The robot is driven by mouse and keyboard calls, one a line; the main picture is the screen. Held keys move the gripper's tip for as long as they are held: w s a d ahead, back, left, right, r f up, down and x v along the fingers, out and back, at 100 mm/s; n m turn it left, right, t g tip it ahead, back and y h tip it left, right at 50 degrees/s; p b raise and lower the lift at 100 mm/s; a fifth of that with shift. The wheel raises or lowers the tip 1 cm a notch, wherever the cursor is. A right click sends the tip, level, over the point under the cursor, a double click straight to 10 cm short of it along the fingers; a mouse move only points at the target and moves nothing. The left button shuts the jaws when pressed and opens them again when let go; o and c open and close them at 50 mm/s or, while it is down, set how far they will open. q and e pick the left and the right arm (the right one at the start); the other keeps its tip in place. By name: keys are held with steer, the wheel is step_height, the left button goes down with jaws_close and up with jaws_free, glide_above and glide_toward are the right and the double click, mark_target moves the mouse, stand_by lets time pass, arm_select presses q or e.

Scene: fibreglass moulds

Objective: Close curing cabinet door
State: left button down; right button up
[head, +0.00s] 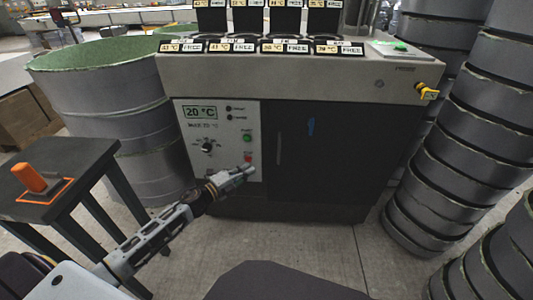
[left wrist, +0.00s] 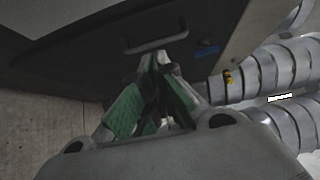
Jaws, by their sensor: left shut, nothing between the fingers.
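The curing cabinet (head: 340,82) stands in the middle of the head view, with a light top and a control panel (head: 215,140) at its front left. Its dark door (head: 345,165) takes up the front right and looks about flush with the front; I cannot tell if a small gap remains. A vertical handle (head: 278,148) sits near the door's left edge. My left gripper (head: 246,170) is shut and empty, in front of the panel's lower right, left of the handle. In the left wrist view the gripper (left wrist: 157,65) points toward the door (left wrist: 110,50) and its handle (left wrist: 155,44).
A small dark table (head: 60,165) with an orange block (head: 28,178) stands at the left. Large grey drums (head: 115,110) stand behind it. Stacked grey rings (head: 450,170) stand close on the cabinet's right. The floor (head: 300,245) before the cabinet is clear.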

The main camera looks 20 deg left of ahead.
arm_select(q)
steer(key=shift+w, duration=0.15)
steer(key=w+a+b+x, duration=0.1)
steer(key=a+b+x, duration=0.1)
steer(key=x, duration=1)
steer(key=shift+w+b, duration=0.35)
steer(key=shift+b, duration=0.25)
arm_select(e)
step_height(320, 180, down, 7)
steer(key=w+a+t+y, duration=0.1)
steer(key=a, duration=0.1)
arm_select(q)
steer(key=shift+a, duration=0.1)
